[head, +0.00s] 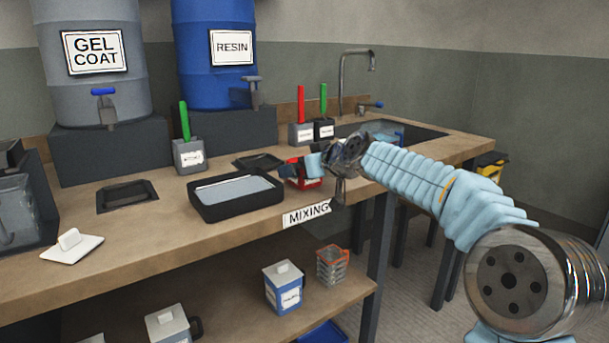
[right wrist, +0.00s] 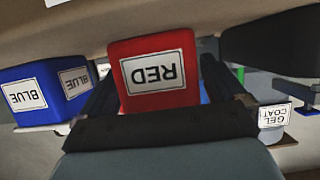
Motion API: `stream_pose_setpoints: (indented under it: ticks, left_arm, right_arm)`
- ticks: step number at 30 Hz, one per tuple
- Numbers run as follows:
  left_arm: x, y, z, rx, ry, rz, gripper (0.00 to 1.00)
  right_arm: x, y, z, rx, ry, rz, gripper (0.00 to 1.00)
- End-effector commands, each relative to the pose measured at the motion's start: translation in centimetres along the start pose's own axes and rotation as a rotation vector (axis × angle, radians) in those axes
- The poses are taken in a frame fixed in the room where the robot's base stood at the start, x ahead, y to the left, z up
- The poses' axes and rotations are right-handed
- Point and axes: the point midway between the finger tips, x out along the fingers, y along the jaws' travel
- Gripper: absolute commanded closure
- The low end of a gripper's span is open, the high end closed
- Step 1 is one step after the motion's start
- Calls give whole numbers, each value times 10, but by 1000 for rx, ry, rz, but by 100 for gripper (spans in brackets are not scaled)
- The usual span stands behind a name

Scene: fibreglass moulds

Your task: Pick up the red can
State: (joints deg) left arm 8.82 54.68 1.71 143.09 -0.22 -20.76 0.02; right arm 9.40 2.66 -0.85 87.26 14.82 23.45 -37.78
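The red can (right wrist: 160,82) fills the middle of the right wrist view, where the picture is upside down and its "RED" label faces the camera. It stands on the workbench, and part of it shows in the head view (head: 304,183) near the front edge by the "MIXING" sign. My right gripper (right wrist: 158,75) has one finger on each side of the can. A thin gap seems to show beside the right-hand finger, but contact is hard to judge. In the head view the right gripper (head: 305,170) partly hides the can. My left gripper is not in view.
A blue can (right wrist: 62,88) stands close beside the red can in the wrist view. A black tray (head: 236,208) lies left of the gripper on the workbench (head: 150,245). Labelled pots with a red brush (head: 301,104) and green brush (head: 323,99) stand behind, near the sink (head: 425,134).

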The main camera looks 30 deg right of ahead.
Motion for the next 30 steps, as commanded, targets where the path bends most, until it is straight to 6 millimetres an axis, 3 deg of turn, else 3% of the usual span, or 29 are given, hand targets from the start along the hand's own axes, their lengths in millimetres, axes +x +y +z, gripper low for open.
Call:
stream_pose_setpoints:
  ticks: [1,11,19,24,27,30]
  left_arm:
    - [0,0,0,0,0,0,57]
    - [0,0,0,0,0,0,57]
    - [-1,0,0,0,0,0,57]
    - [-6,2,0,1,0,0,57]
    - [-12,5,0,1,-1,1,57]
    - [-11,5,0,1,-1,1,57]
  right_arm:
    - [0,0,0,0,0,0,12]
    - [0,0,0,0,-1,0,62]
    - [-1,0,-2,0,1,0,62]
    - [-7,0,-16,-1,3,-1,62]
    - [-14,0,-34,-2,4,0,62]
    - [-38,-6,-45,-2,7,0,62]
